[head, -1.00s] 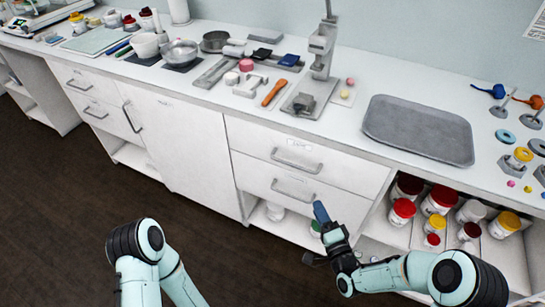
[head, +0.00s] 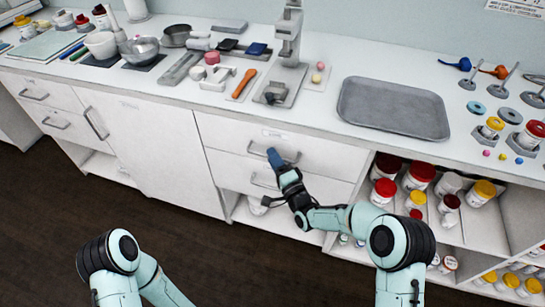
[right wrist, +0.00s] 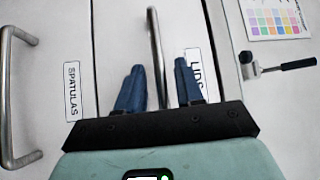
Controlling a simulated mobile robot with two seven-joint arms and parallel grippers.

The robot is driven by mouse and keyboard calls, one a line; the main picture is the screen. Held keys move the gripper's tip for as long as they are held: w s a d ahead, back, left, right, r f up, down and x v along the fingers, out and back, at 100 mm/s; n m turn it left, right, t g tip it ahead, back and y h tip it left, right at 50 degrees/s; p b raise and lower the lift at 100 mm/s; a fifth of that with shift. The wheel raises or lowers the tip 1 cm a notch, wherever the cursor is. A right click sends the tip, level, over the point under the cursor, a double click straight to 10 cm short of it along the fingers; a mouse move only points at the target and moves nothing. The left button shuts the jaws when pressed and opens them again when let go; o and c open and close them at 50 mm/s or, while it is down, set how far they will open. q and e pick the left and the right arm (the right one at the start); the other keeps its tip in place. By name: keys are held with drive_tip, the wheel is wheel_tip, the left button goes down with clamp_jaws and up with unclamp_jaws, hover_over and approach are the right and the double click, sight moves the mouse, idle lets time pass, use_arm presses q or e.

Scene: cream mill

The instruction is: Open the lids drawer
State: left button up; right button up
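The lids drawer (head: 234,137) is the upper of two white drawers below the counter, closed and flush in the head view. Its bar handle (head: 290,158) lies partly behind my right gripper (head: 274,157). In the right wrist view the LIDS label (right wrist: 196,75) is partly covered by a blue finger. The lids handle (right wrist: 155,45) shows between the two spread fingers of my right gripper (right wrist: 159,83). I cannot tell whether they touch it. My left gripper is out of view; only part of the left arm shows.
The closed spatulas drawer's handle (head: 264,182) is below; its label (right wrist: 72,90) shows in the wrist view. A grey tray (head: 392,132) and tools stand on the counter above. Open shelves with jars (head: 421,172) are at right. The dark floor (head: 180,235) in front is clear.

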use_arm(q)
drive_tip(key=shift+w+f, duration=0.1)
use_arm(e)
drive_tip(key=shift+w+a+r, duration=0.1)
drive_tip(key=shift+w+a, duration=0.15)
drive_tip(key=shift+w, duration=0.3)
clamp_jaws()
drive_tip(key=shift+s, duration=0.1)
